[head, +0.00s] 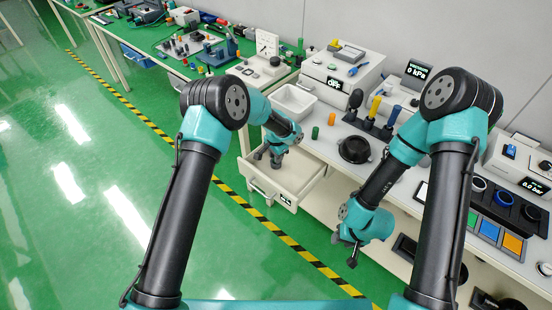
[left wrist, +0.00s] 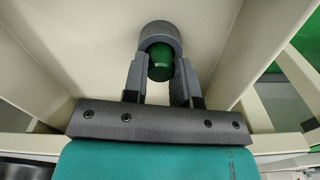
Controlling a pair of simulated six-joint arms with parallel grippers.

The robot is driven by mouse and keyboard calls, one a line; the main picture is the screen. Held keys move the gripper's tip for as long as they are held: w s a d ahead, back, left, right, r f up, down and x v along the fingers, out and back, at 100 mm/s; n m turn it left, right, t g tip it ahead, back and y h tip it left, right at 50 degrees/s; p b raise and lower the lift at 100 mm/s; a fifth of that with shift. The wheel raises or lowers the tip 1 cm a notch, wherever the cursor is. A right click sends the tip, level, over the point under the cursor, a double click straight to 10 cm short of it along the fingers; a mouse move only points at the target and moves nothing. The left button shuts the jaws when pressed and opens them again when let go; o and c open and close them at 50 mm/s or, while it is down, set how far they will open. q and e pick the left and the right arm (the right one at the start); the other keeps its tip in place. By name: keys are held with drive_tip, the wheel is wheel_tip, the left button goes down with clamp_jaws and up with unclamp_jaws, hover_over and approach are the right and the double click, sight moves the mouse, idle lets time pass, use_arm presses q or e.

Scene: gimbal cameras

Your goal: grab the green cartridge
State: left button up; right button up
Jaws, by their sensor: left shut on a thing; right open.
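The green cartridge (left wrist: 160,66) shows in the left wrist view as a dark green cylinder with a grey round end (left wrist: 160,37). It is between the two fingers of my left gripper, which is shut on it. In the head view my left gripper (head: 267,160) reaches down inside the open drawer (head: 313,177), and the cartridge cannot be made out there. My right gripper (head: 352,252) is open, away from the cartridge, in front of the bench.
The drawer's walls stand close around my left gripper. On the bench above are a small green cylinder (head: 315,132), an orange one (head: 331,119), a black round holder (head: 354,149) and a white bin (head: 293,101). Green floor lies open at left.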

use_arm(q)
wheel_tip(320, 180, up, 10)
idle(0.5)
drive_tip(key=shift+f, duration=0.1)
